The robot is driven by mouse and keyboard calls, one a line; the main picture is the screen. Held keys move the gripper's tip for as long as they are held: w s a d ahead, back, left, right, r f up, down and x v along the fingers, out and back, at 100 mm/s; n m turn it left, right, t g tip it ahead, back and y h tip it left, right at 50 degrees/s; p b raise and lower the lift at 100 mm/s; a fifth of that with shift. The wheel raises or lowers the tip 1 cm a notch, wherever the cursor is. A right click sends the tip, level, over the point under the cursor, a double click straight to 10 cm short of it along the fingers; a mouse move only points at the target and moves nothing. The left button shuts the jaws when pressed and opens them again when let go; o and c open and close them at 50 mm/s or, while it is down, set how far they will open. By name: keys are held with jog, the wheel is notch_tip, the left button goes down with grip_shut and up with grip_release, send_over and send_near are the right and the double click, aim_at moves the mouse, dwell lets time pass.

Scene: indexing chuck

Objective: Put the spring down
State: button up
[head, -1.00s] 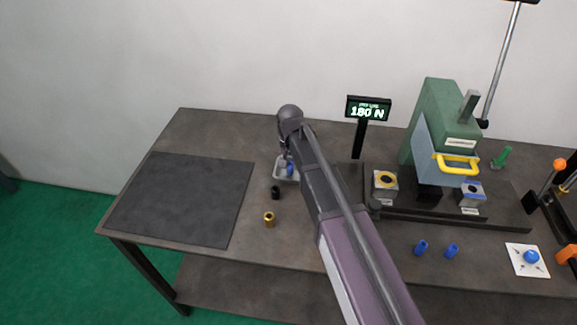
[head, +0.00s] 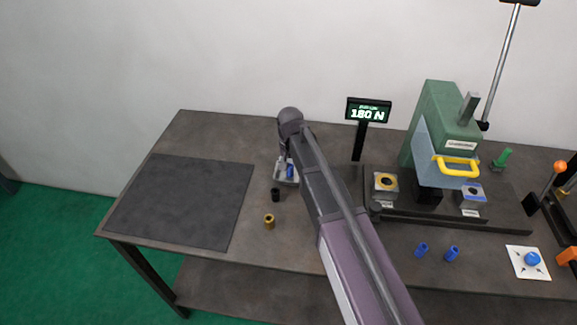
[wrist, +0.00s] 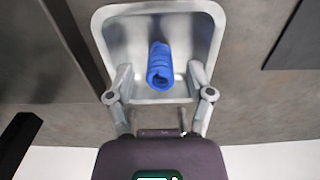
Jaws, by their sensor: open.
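The blue spring (wrist: 160,66) is in a shallow grey metal tray (wrist: 112,28), with its open coil end facing the wrist camera. In the head view the spring (head: 290,171) is a small blue spot beside my gripper, in the tray (head: 285,183). My gripper (wrist: 159,74) is open, with one finger on each side of the spring and a visible gap to both. In the head view my gripper is small and partly hidden by my arm.
A black bushing (head: 275,195) and a brass one (head: 269,221) stand in front of the tray. A dark mat (head: 180,200) lies at left. At right are a green press (head: 437,120), a display (head: 368,110) and two blue cylinders (head: 452,253).

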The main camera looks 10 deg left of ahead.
aim_at(290, 165)
jog(key=shift+r, duration=0.15)
notch_tip(290, 165, up, 12)
jog(key=p, duration=1.2)
dwell(0.8)
jog(key=s+d, duration=0.4)
jog(key=d, duration=0.6)
jog(key=s+d, duration=0.4)
jog(key=d, duration=0.7)
jog(key=s+d, duration=0.5)
jog(key=d, duration=0.6)
jog(key=shift+m, duration=0.3)
jog(key=shift+a+f+b, duration=0.1)
jog(key=shift+f+b, duration=0.9)
jog(key=shift+f, duration=0.1)
